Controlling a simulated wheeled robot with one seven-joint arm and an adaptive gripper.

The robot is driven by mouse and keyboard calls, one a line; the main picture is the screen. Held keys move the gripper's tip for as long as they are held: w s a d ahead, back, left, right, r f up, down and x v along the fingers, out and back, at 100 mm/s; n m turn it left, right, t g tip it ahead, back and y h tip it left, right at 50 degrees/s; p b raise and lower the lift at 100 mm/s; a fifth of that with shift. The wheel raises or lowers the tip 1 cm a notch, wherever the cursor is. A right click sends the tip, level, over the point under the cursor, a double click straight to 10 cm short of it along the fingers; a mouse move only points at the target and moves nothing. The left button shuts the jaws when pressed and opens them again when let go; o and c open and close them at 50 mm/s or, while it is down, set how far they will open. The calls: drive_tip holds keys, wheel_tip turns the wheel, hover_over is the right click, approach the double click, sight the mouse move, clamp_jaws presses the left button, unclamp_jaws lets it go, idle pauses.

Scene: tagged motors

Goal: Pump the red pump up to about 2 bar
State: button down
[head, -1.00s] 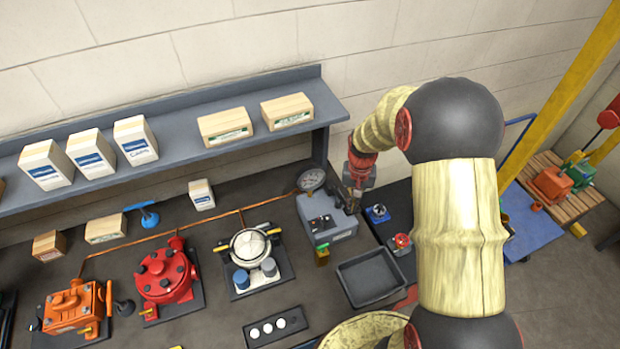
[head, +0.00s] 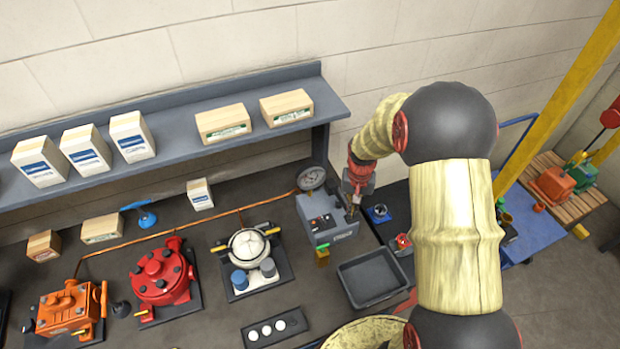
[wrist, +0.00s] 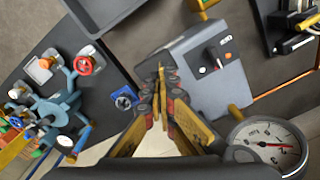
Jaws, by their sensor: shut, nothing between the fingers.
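The red pump (head: 162,278), a round bolted body on a dark plate, stands on the bench at left in the head view. A copper pipe (head: 213,220) runs along the bench past it toward a round dial gauge (head: 311,177). My gripper (head: 352,214) is at the right side of a grey control box (head: 326,222). In the wrist view my gripper (wrist: 160,78) is shut and empty, its fingertips close against the box's edge; contact is unclear.
A dark empty tray (head: 370,279) lies in front of the box. An orange pump (head: 70,310) and a silver-topped unit (head: 249,245) flank the red pump. A shelf (head: 180,115) with several cartons runs behind. A red handwheel (wrist: 84,65) shows in the wrist view.

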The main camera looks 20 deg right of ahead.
drive_tip(key=shift+f, duration=0.55)
drive_tip(key=shift+r+p, duration=1.3)
drive_tip(key=shift+r, duration=1.4)
wheel_tip(320, 180, up, 5)
drive_tip(key=p, duration=0.3)
